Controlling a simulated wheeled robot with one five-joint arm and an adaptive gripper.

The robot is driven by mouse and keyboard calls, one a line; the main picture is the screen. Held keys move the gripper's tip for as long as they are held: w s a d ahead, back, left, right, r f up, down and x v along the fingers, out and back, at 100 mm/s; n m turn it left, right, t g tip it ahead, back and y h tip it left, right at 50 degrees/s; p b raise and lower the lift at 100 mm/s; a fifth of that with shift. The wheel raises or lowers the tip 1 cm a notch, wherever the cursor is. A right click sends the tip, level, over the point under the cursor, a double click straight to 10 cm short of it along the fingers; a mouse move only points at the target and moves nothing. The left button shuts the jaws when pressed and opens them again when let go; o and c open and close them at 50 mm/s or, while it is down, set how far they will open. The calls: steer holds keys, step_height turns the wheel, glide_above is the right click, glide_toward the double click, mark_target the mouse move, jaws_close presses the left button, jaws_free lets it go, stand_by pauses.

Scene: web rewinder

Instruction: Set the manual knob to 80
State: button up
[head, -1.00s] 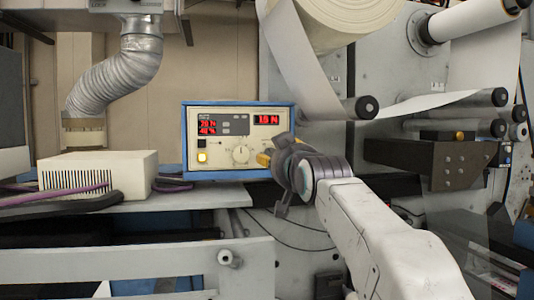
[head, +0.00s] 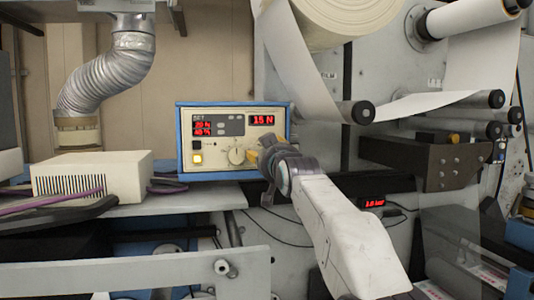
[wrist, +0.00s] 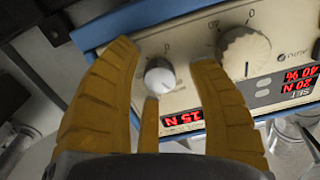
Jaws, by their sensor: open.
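The control box (head: 228,172) has a blue case, a cream front and red digits. In the head view one round knob (head: 236,156) shows on its lower front; my gripper (head: 262,155) is just right of it and hides the panel's lower right. In the wrist view the panel appears turned over. A small grey-white knob (wrist: 160,78) lies between the open yellow fingers of my gripper (wrist: 162,58), with no clear contact. A larger cream knob (wrist: 243,52) is right of the fingers. I cannot read which knob is labelled manual.
Red displays read 15 N (head: 262,120), 20 N and 40 % (head: 203,129). A lit yellow switch (head: 197,159) sits at lower left. A white vented box (head: 92,174) stands left on the shelf; a paper roll (head: 345,22) and rollers are above right.

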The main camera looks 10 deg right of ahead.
steer(key=shift+c, duration=0.2)
steer(key=shift+s, duration=0.1)
jaws_close()
steer(key=shift+r, duration=0.1)
stand_by(0.4)
steer(key=shift+m, duration=11.8)
steer(key=shift+o, duration=0.2)
jaws_free()
